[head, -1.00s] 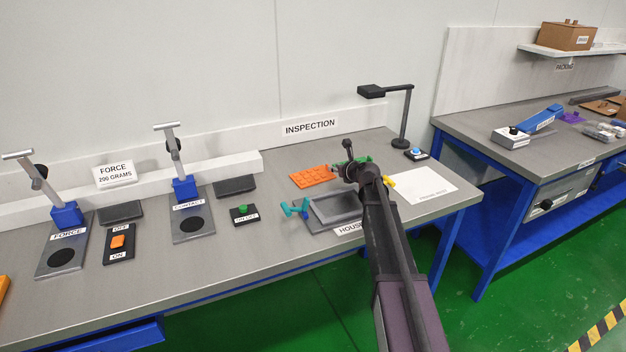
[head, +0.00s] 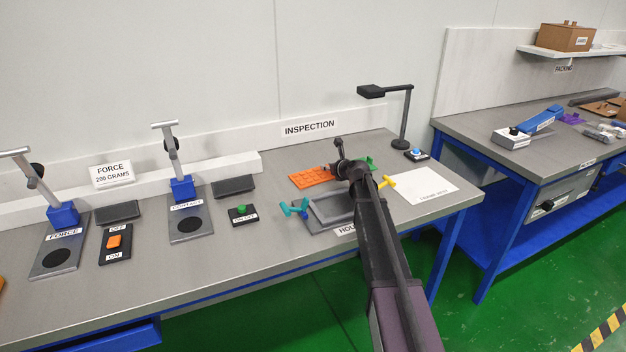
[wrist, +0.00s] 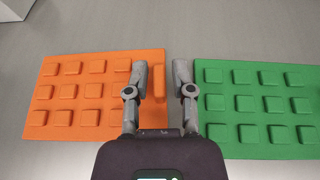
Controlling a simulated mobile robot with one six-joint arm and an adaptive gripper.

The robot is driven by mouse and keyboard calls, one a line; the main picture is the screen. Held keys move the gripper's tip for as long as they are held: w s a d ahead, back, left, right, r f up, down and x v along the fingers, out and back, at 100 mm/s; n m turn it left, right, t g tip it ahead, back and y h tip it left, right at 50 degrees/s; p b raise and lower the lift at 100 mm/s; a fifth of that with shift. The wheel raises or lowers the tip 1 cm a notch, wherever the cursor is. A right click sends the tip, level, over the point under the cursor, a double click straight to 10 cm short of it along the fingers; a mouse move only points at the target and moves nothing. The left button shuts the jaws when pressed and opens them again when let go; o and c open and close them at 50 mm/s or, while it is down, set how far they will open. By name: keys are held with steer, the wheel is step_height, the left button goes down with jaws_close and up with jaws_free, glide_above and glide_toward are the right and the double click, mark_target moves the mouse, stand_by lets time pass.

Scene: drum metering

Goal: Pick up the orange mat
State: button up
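The orange mat (head: 310,178) lies flat at the back of the inspection bench. In the wrist view the orange mat (wrist: 72,92) has rows of raised pads and a longer upright rib (wrist: 159,83) along its right edge. My gripper (wrist: 163,72) is open above that edge. Its left finger is over the mat and its right finger is over the gap beside it, with the rib between them. I cannot tell how high the fingertips are. In the head view my arm hides the fingers.
A green mat (wrist: 262,105) lies close to the right of the orange one, with a narrow bare gap. A grey tray (head: 332,208) with teal and yellow handles stands in front. A lamp (head: 404,115) stands at the back right.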

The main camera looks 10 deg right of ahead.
stand_by(0.6)
jaws_close()
steer(key=shift+r, duration=0.1)
step_height(320, 180, up, 10)
steer(key=p, duration=1)
stand_by(0.7)
